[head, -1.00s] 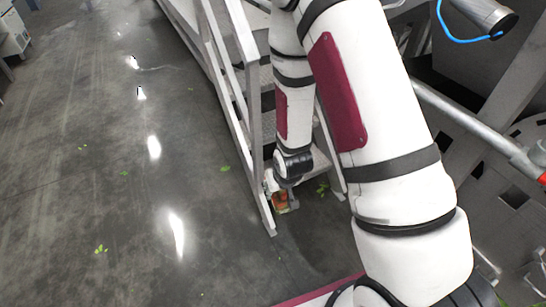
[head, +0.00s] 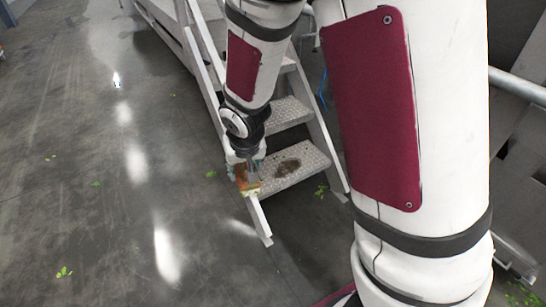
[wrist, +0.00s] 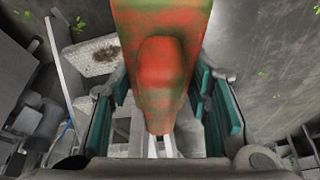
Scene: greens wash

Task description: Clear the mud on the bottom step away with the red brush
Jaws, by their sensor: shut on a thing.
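The red brush (wrist: 160,75) has a mottled red and green body and fills the middle of the wrist view. My gripper (wrist: 168,100) is shut on it, with teal-lined fingers on either side. In the head view my gripper (head: 246,164) and the brush (head: 247,185) are at the left stair rail, left of the mud. A brown patch of mud (head: 287,168) lies on the bottom step (head: 312,157), a pale metal tread. The mud also shows at the upper left of the wrist view (wrist: 107,52), apart from the brush. The brush's bristles cannot be made out.
Metal stairs rise behind my gripper, with a second tread (head: 290,110) above. The left rail (head: 259,218) reaches the floor beside the brush. Green leaves (head: 64,272) lie scattered on the dark floor (head: 110,220). The floor left of the stairs is mostly open.

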